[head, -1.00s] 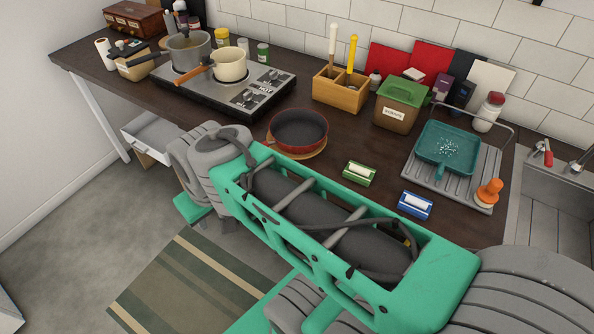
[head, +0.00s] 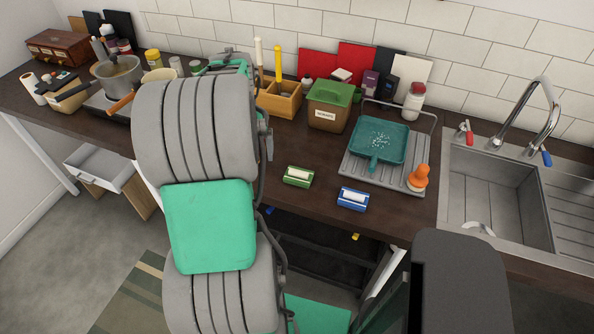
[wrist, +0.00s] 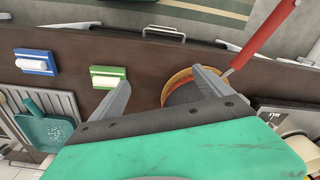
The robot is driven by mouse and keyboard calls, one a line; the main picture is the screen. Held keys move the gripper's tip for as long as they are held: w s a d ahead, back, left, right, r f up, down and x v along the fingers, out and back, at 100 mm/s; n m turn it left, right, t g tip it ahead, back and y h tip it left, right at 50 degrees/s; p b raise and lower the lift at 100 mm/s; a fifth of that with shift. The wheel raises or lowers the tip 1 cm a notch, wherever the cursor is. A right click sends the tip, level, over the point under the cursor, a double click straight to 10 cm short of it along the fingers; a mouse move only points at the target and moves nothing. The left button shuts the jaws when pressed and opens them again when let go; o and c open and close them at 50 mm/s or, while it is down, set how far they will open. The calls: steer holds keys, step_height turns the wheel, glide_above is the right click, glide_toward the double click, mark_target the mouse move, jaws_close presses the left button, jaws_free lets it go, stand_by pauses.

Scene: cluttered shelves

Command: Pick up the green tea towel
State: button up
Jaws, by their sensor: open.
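A small green bundle with a white band, seemingly the green tea towel (head: 298,176), lies on the dark counter in front of the lidded brown bin. It also shows in the wrist view (wrist: 108,77), just beyond the tip of the left finger. My gripper (wrist: 161,77) is open and empty above the counter. The red pan (wrist: 182,93) lies below, between the fingers and partly behind the right one. The towel is outside the gap between the fingers. In the head view my arm hides the gripper and the pan.
A similar blue bundle (head: 353,198) lies beside the green one. A drying rack (head: 350,170) with a teal pan (head: 380,143) and the sink (head: 492,200) are to the right. The brown bin (head: 327,117) and a wooden caddy (head: 280,100) stand behind.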

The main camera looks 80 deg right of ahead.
mark_target(299, 172)
steer(key=shift+o, duration=0.9)
steer(key=s+d+f+m, duration=0.1)
steer(key=s+d, duration=0.1)
steer(key=s, duration=0.2)
steer(key=s+d+f+m, duration=0.1)
steer(key=s+d, duration=0.1)
steer(key=s, duration=0.2)
steer(key=s+d+f+m, duration=0.1)
steer(key=s+d, duration=0.1)
steer(key=s, duration=0.3)
steer(key=shift+d+m+y+p, duration=0.2)
steer(key=shift+m+y+p, duration=0.1)
steer(key=shift+m, duration=0.1)
steer(key=f, duration=0.2)
steer(key=f+p, duration=0.1)
steer(key=f, duration=0.2)
steer(key=f+p, duration=0.1)
steer(key=f, duration=0.1)
steer(key=shift+w+a+f, duration=0.35)
steer(key=c, duration=1.4)
